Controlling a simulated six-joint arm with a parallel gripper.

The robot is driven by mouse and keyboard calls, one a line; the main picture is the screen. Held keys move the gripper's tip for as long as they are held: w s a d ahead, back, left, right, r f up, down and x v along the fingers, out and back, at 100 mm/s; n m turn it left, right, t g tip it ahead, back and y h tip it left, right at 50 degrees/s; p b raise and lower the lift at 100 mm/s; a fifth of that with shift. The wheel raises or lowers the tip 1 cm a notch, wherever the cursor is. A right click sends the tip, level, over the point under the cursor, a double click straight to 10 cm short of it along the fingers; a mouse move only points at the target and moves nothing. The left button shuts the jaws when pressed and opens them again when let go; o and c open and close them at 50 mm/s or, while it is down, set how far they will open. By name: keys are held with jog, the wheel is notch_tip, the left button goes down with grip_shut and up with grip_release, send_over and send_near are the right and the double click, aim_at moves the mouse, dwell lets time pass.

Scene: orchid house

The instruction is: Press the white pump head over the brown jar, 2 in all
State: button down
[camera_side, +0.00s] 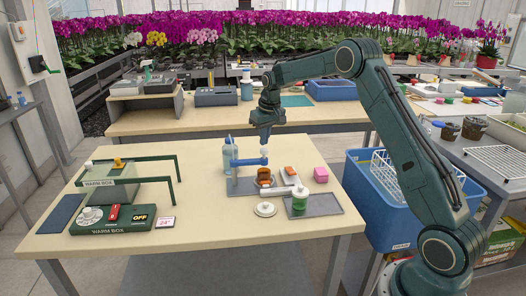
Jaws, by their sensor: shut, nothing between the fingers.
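A small brown jar with orange in it (264,178) stands on a grey mat near the middle of the table. A blue bracket arm (247,162) reaches over it from a post on its left. The white pump head is hard to make out; a small pale piece (264,153) shows at the bracket's right end, above the jar. My gripper (264,143) is shut and empty, pointing down right over that piece. I cannot tell whether it touches it.
A light blue bottle (228,156) stands just left of the bracket. A white lid (265,209), a green jar (299,203) and a pink block (321,174) lie in front and right. Green rails (130,159) of the warm box stand left.

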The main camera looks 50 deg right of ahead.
jog(key=shift+r, duration=0.15)
jog(key=shift+r, duration=2.9)
jog(key=s+a+r+n+t, duration=0.2)
jog(key=s+a+r, duration=1)
jog(key=s+a, duration=0.4)
jog(key=s+a+f, duration=0.2)
jog(key=s+a, duration=0.1)
jog(key=s, duration=0.8)
jog(key=s+a+f+n+t, duration=0.1)
jog(key=s+a+f, duration=0.1)
jog(key=s, duration=0.9)
jog(key=shift+a+f+y, duration=0.3)
jog(key=shift+a+f, duration=0.1)
jog(key=shift+a, duration=0.2)
